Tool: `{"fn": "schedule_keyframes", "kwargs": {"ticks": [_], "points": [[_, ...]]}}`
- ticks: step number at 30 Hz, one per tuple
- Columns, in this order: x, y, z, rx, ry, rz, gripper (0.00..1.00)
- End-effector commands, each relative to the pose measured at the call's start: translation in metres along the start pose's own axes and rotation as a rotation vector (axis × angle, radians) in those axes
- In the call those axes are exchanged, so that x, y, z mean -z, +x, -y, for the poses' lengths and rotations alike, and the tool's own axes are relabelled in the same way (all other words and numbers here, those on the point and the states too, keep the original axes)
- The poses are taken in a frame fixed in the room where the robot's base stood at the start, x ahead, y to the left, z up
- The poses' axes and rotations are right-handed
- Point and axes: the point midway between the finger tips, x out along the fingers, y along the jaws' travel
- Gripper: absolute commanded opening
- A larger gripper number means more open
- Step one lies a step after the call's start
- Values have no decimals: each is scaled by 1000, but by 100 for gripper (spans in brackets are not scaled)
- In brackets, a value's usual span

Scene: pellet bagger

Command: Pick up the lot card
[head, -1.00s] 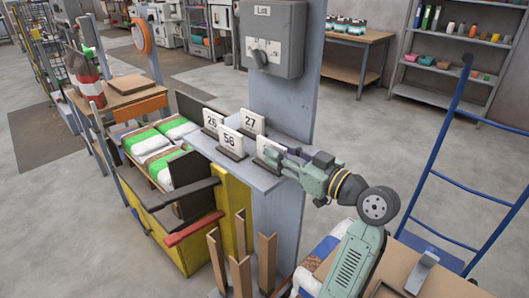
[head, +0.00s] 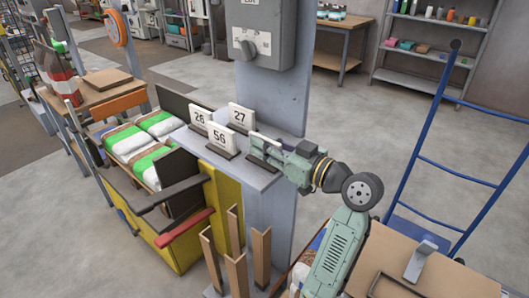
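Several white lot cards stand in dark holders on a grey shelf (head: 262,182). The cards I can read are 26 (head: 199,117), 56 (head: 219,137) and 27 (head: 241,117). One more card (head: 264,138) stands at the shelf's right end. My gripper covers most of it, so its number is hidden. My gripper (head: 259,149) comes in from the right, level with this card and at it. Whether the fingers are closed on the card or only around it cannot be told.
A grey post with a Lot dial box (head: 263,34) rises behind the shelf. A yellow bin (head: 183,243) and upright wooden posts (head: 236,268) stand below and in front. A blue hand truck (head: 440,160) stands at right. Green-and-white bags (head: 144,150) lie left.

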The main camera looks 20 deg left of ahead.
Motion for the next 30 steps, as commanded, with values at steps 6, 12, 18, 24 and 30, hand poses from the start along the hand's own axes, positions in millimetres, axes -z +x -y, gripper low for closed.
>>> {"fn": "schedule_keyframes", "kwargs": {"ticks": [6,12,18,24,30], "points": [[0,0,0,0,0,0,2],[0,0,0,0,0,0,0],[0,0,0,0,0,0,0],[8,0,0,0,-1,-1,0],[48,0,0,0,-3,-2,0]]}}
